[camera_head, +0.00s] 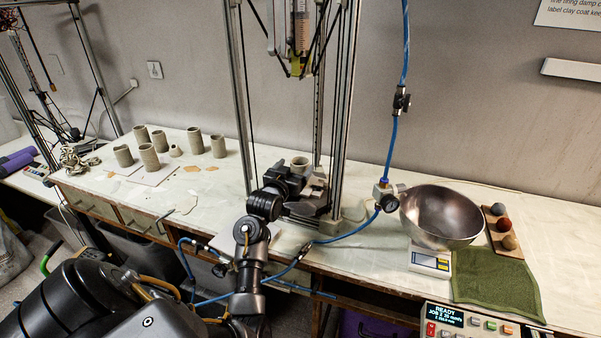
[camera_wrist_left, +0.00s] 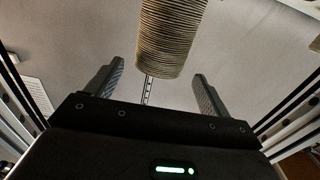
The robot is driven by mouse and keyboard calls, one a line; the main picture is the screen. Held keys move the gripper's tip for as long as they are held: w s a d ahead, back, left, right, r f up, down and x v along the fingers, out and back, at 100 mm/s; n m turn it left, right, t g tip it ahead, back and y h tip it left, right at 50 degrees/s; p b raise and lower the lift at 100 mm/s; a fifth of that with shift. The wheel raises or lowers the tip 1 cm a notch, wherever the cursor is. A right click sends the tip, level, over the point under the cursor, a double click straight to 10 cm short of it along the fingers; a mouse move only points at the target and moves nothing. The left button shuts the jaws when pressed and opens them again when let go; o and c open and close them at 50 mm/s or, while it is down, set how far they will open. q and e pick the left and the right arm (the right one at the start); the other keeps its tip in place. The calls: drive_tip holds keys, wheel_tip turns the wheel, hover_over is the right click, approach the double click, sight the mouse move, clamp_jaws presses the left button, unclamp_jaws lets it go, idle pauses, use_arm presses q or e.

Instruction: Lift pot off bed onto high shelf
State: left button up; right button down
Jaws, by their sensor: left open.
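My left gripper (camera_head: 314,184) reaches in at the bed from the front. Its two fingers (camera_wrist_left: 157,72) are apart with nothing gripped. The bed is mostly hidden by the gripper. A white ledge (camera_head: 572,69) juts from the wall at upper right; I cannot tell whether it is the high shelf. My right gripper is not in view.
Printer uprights (camera_head: 240,90) flank the bed, and a nozzle (camera_head: 298,66) hangs above. A blue hose (camera_head: 345,237) crosses the table. A metal bowl (camera_head: 440,215) on a scale and a green towel (camera_head: 497,284) lie right. Several clay pots (camera_head: 150,157) stand left.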

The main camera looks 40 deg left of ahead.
sight(303, 158)
use_arm(q)
drive_tip(key=shift+w+a, duration=0.15)
drive_tip(key=shift+w, duration=0.4)
drive_tip(key=shift+w+a+r+p, duration=0.1)
drive_tip(key=shift+w+p, duration=0.05)
drive_tip(key=shift+p, duration=0.15)
drive_tip(key=p+x, duration=0.1)
drive_tip(key=x, duration=0.2)
drive_tip(key=shift+w+p, duration=0.3)
drive_tip(key=shift+p, duration=0.05)
drive_tip(key=shift+w+a, duration=0.1)
drive_tip(key=shift+w, duration=0.45)
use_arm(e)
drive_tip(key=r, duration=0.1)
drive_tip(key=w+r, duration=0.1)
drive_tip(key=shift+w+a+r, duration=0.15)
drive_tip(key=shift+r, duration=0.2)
use_arm(q)
drive_tip(key=c, duration=1)
drive_tip(key=shift+c, duration=0.6)
